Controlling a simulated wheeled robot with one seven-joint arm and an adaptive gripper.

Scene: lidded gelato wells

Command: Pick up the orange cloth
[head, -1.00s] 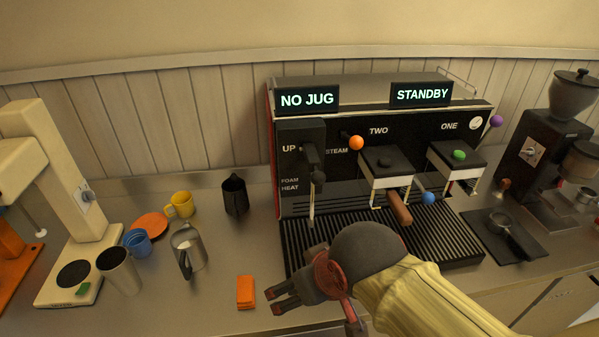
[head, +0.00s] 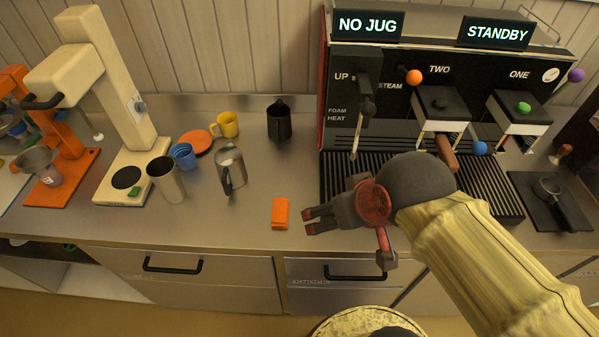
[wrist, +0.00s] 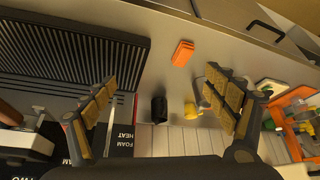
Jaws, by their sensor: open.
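The orange cloth (head: 280,213) is a small folded block lying flat on the steel counter near its front edge. It also shows in the wrist view (wrist: 183,53), beyond and between my fingertips, with nothing on it. My gripper (head: 312,221) is just right of the cloth in the head view, above the counter's front edge, with its fingers pointing left. In the wrist view my gripper (wrist: 172,92) has its two fingers wide apart and nothing between them. The gripper does not appear to touch the cloth.
The coffee machine's drip tray (head: 480,200) lies right of the cloth. A metal milk jug (head: 231,168), a steel cup (head: 166,180), a yellow mug (head: 225,125) and a black jug (head: 279,122) stand left and behind. The counter around the cloth is clear.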

